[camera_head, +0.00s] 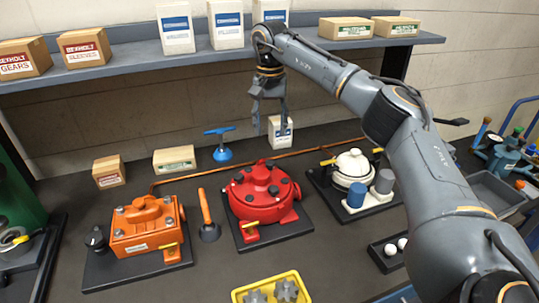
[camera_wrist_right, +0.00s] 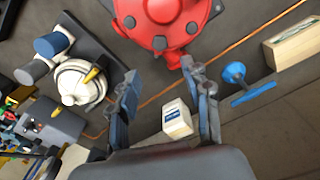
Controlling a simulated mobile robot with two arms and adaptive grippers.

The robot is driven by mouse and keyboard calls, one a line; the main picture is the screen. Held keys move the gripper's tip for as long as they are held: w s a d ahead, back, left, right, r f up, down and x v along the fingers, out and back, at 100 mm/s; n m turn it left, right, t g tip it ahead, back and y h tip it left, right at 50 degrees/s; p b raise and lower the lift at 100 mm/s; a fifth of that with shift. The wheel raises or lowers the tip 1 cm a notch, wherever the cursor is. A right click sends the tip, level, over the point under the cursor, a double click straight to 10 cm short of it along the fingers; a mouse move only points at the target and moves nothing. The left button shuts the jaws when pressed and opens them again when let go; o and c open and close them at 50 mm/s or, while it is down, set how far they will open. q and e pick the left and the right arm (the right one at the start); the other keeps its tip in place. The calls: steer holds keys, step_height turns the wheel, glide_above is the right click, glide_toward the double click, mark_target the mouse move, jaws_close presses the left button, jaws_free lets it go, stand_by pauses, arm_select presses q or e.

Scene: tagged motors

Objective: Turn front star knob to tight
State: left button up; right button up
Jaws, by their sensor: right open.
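The red round motor (camera_head: 262,188) sits on a dark base plate in the middle of the bench, with several dark knobs (camera_head: 281,191) around its top and a yellow lever at its front. Which knob is the front star knob I cannot tell for sure. It also shows at the top of the right wrist view (camera_wrist_right: 160,22). My right gripper (camera_head: 270,112) is open and empty, high above the back of the bench, behind the red motor and apart from it. In the right wrist view its fingers (camera_wrist_right: 160,72) are spread. My left gripper is not in view.
An orange motor (camera_head: 142,228) stands left, a white-topped motor (camera_head: 352,168) right. A blue T-handle (camera_head: 220,146), a small white box (camera_head: 280,132) and cartons stand behind. A copper pipe crosses the bench. A shelf (camera_head: 130,62) with boxes runs along the back. A yellow tray (camera_head: 272,280) lies in front.

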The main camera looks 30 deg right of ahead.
mark_target(270, 161)
step_height(270, 161, down, 10)
steer(key=shift+p, duration=0.9)
steer(key=shift+c, duration=0.2)
jaws_close()
